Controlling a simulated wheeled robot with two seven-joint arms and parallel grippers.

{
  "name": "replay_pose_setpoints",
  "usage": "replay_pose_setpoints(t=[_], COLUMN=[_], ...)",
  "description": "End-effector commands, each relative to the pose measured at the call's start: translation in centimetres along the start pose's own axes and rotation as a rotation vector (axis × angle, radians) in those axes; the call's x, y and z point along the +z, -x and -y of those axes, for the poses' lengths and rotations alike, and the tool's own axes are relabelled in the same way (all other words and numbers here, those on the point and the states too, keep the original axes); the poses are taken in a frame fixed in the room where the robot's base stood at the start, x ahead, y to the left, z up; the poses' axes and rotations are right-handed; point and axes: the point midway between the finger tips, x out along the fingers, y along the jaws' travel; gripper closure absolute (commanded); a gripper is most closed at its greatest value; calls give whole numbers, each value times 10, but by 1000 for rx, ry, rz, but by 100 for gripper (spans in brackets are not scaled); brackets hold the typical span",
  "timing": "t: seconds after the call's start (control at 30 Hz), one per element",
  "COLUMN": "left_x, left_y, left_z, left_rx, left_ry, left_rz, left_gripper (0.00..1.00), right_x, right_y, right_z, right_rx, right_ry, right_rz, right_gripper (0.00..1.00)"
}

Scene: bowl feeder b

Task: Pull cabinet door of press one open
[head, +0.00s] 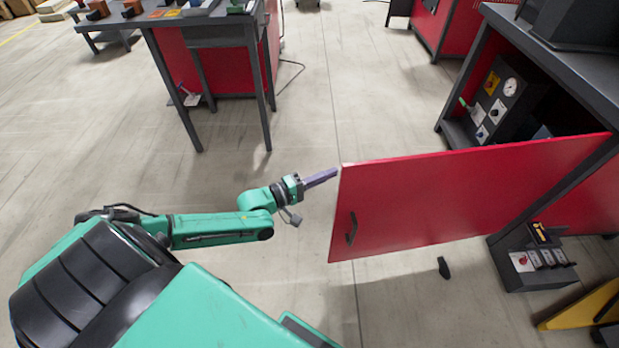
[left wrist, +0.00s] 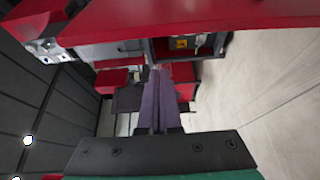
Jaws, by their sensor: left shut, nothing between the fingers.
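The red cabinet door (head: 440,200) stands swung wide open from the press cabinet (head: 575,75), its free edge toward my left gripper. A black handle (head: 352,229) sits on the door near that edge. My left gripper (head: 335,172) has its purple fingers shut with nothing between them. The tips are close to the door's upper free corner; I cannot tell whether they touch. In the left wrist view the shut fingers (left wrist: 158,75) point ahead, and a red panel (left wrist: 200,18), likely the door, crosses the top. My right gripper is not in view.
Inside the cabinet is a dark box with a gauge (head: 510,86). A control box with buttons (head: 541,262) is at the lower right, by a yellow piece (head: 585,305). A dark workbench (head: 200,20) stands at the back left.

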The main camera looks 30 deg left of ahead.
Motion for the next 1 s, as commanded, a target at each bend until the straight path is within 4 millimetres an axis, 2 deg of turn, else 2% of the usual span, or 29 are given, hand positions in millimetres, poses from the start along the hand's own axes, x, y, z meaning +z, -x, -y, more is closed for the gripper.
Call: replay_pose_setpoints(t=[0.03, 0.2, 0.57, 0.67, 0.77, 1.0], left_x=[12, 32, 36, 42, 58, 125], left_y=[7, 14, 16, 18, 22, 41], left_z=[-2, -1, 1, 0, -2, -3], left_rx=[-8, -5, -5, -4, -1, -1], left_ry=[7, 5, 2, 4, 11, 14], left_rz=[2, 1, 0, -3, -17, -95], left_gripper=[100, 100, 100, 100, 100, 100], right_x=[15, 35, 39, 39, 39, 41], right_y=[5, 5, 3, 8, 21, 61], right_z=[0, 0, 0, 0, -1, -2], right_rx=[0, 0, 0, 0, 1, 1], right_ry=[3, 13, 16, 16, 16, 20], right_rz=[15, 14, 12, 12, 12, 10], right_gripper=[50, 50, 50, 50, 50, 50])
